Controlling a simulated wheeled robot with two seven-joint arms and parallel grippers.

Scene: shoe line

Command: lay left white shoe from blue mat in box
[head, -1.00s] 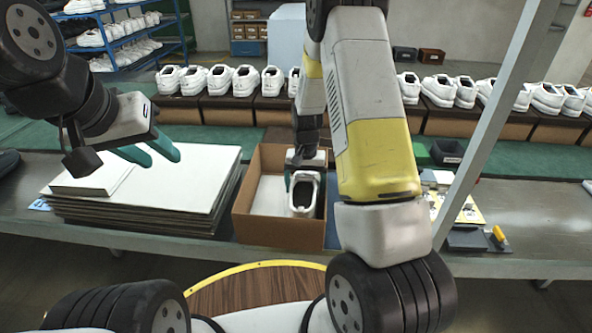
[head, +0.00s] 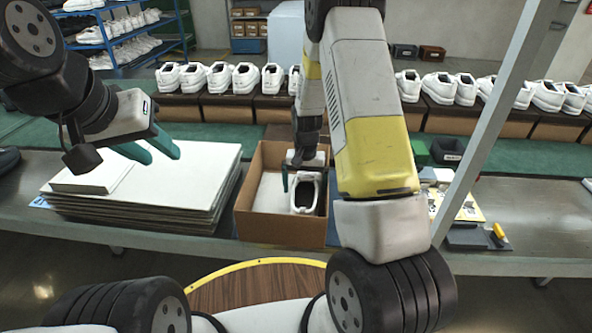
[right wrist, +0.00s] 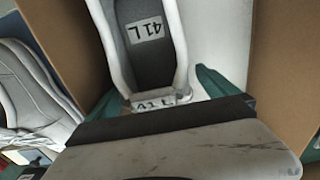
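The left white shoe (head: 305,197) lies in the open cardboard box (head: 270,233), on the right side of its floor. In the right wrist view the shoe (right wrist: 176,40) shows an insole label "41 L". My right gripper (right wrist: 155,95) has its teal fingers apart on either side of the heel, with a gap beside it; it is open. In the head view my right arm partly hides this gripper (head: 303,172). The blue mat (head: 332,232) is mostly hidden behind my right arm. My left gripper (head: 162,152) is open and empty above the stacked boards.
Another white shoe (right wrist: 35,95) lies outside the box in the right wrist view. A stack of boards (head: 190,190) stands left of the box. A row of white shoes (head: 220,78) lines the back. A grey post (head: 495,110) stands at the right.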

